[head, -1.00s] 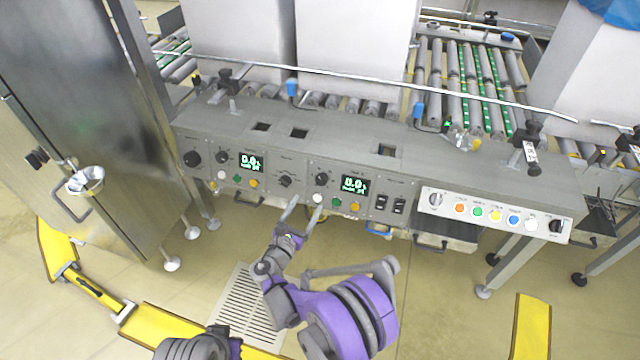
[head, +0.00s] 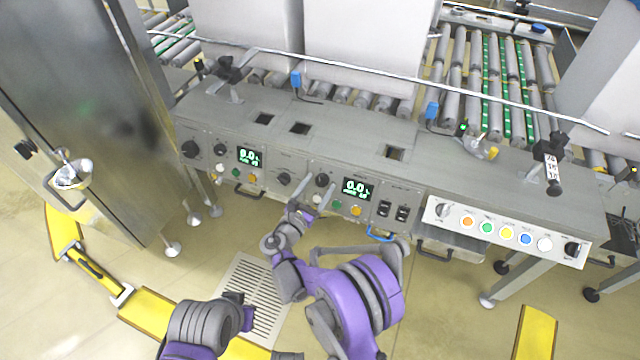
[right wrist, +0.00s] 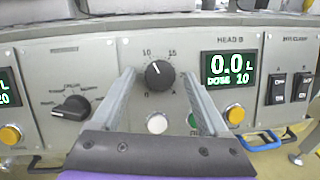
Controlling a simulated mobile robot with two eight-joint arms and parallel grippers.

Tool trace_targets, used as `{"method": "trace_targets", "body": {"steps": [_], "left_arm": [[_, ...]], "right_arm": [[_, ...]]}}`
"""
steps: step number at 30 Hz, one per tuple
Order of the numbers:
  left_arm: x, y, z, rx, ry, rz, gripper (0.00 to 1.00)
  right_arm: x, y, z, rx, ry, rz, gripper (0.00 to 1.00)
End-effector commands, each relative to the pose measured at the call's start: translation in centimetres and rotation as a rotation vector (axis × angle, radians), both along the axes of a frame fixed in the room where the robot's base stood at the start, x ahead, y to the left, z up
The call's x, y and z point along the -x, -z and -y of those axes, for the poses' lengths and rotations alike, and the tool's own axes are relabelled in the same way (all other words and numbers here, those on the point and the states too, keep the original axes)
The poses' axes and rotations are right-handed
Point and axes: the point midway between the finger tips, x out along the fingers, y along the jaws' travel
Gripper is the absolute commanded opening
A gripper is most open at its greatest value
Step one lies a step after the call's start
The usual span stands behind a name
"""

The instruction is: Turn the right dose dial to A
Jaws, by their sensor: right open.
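The right dose dial is a black knob (head: 321,180) on the grey panel, left of the right green display. In the right wrist view the dial (right wrist: 159,74) has its white mark pointing up and left, near the 10. The letter A (right wrist: 174,93) is printed at its lower right. My right gripper (head: 318,189) is open. In the right wrist view its two fingers (right wrist: 159,88) stand left and right of the dial, with visible space on both sides. Contact cannot be seen.
Below the dial are a white button (right wrist: 157,123) and a green button (right wrist: 192,120). The HEAD B display (right wrist: 229,77) reads 0.0. Another black selector (right wrist: 71,106) sits to the left. Two black switches (head: 393,211) are farther right. A steel cabinet (head: 85,120) stands at the left.

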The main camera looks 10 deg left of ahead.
Motion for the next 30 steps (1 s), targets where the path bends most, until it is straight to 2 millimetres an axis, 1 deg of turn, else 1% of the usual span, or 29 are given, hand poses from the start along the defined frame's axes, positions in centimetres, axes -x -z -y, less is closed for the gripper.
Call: {"method": "trace_targets", "body": {"steps": [2, 5, 9, 14, 15, 23, 30], "left_arm": [[0.01, 0.0, 0.0, 0.0, 0.0, 0.0, 0.0], [0.01, 0.0, 0.0, 0.0, 0.0, 0.0, 0.0], [0.01, 0.01, 0.0, 0.0, 0.0, 0.0, 0.0], [0.01, 0.0, 0.0, 0.0, 0.0, 0.0, 0.0], [0.0, 0.0, 0.0, 0.0, 0.0, 0.0, 0.0], [0.01, -0.02, 0.0, 0.0, 0.0, 0.0, 0.0], [0.03, -0.19, 0.0, 0.0, 0.0, 0.0, 0.0]], "right_arm": [[0.0, 0.0, 0.0, 0.0, 0.0, 0.0, 0.78], [0.0, 0.01, 0.0, 0.0, 0.0, 0.0, 0.61], [-0.01, 0.0, 0.01, 0.0, 0.0, 0.0, 0.36], [-0.01, 0.0, 0.01, 0.0, 0.0, 0.0, 0.07], [-0.01, 0.0, 0.01, 0.0, 0.0, 0.0, 0.0], [-0.04, 0.0, -0.01, -0.015, 0.005, 0.004, 0.0], [-0.09, -0.06, -0.14, -0.102, 0.037, 0.028, 0.0]]}}
